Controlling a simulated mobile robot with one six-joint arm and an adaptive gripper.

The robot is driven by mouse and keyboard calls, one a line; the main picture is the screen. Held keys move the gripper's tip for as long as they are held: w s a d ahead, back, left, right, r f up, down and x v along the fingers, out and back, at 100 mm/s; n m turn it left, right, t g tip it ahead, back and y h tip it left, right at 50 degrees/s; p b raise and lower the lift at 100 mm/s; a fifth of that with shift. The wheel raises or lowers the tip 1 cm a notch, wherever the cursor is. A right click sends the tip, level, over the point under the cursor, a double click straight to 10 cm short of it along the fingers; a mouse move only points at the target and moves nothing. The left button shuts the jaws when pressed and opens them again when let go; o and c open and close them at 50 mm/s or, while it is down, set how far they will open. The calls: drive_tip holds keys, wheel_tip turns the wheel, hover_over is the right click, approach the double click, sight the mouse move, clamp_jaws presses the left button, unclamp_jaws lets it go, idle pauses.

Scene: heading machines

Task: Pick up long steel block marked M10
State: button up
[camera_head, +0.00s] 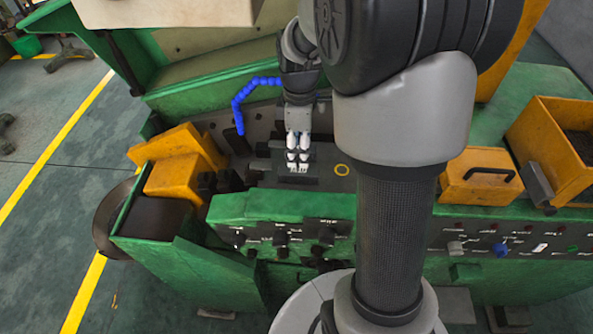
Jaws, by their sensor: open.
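My gripper (298,158) points down into the machine's work area in the head view, its pale fingers side by side. It is open. A dark grey block (311,178) lies under and just in front of the fingertips. It has pale marks on top, too small to read surely as M10. The fingers hide part of it, and I cannot tell whether they touch it or are just above it.
A blue segmented hose (241,100) curves left of my gripper. Orange guards (178,163) stand further left. An orange lidded box (480,177) and an open orange bin (552,140) stand right. A green panel with knobs (285,215) runs along the front.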

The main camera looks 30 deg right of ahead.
sight(299, 170)
drive_tip(key=f, duration=1)
drive_tip(key=shift+w+d, duration=0.1)
drive_tip(key=shift+w, duration=0.2)
drive_tip(key=shift+r, duration=0.1)
drive_tip(key=shift+c, duration=0.4)
clamp_jaws()
